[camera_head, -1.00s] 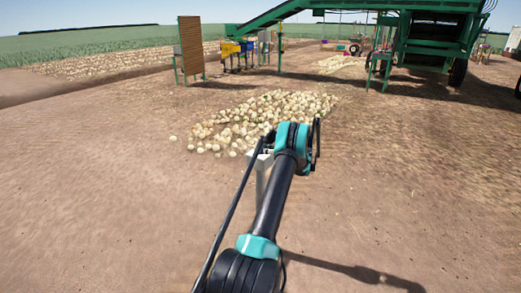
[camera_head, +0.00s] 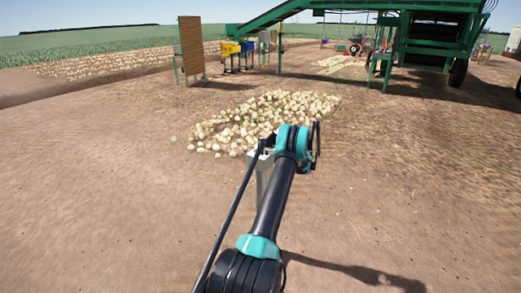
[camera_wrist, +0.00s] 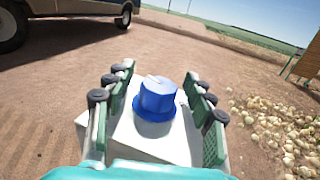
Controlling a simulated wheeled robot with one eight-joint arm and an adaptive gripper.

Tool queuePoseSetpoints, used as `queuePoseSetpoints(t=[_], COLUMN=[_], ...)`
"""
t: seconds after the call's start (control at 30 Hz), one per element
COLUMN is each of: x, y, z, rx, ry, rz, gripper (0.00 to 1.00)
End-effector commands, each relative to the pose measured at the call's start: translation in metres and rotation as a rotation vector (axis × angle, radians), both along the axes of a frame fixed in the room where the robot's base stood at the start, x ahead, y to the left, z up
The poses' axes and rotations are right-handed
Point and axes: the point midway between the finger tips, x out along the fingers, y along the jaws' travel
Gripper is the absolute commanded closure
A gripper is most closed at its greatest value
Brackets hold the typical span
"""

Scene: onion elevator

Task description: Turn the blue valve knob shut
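The blue valve knob (camera_wrist: 155,98) sits on top of a pale grey box-like post (camera_wrist: 150,138) in the wrist view. A whitish pointer mark lies across the knob's top. My gripper (camera_wrist: 157,76) is open, with one finger on the left of the knob and one on the right. A gap shows between each finger and the knob. In the head view the post (camera_head: 263,178) shows partly behind my arm, and the knob and my fingers are hidden there.
A pile of onions (camera_head: 265,115) lies on the dirt beyond the post. A green elevator machine (camera_head: 430,45) stands at the back right, and a brown slatted panel (camera_head: 190,46) at the back left. A vehicle (camera_wrist: 75,10) shows in the wrist view. Bare ground surrounds the post.

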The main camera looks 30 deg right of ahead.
Motion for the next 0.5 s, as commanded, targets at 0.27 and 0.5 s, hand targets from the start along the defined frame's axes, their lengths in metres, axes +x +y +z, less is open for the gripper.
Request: queuePoseSetpoints(t=[0.27, 0.5], x=[-0.007, -0.04], y=[-0.006, -0.033], z=[0.0, 0.0], rx=[0.0, 0.0], ry=[0.0, 0.0], rz=[-0.001, -0.004], gripper=[0.46, 0.46])
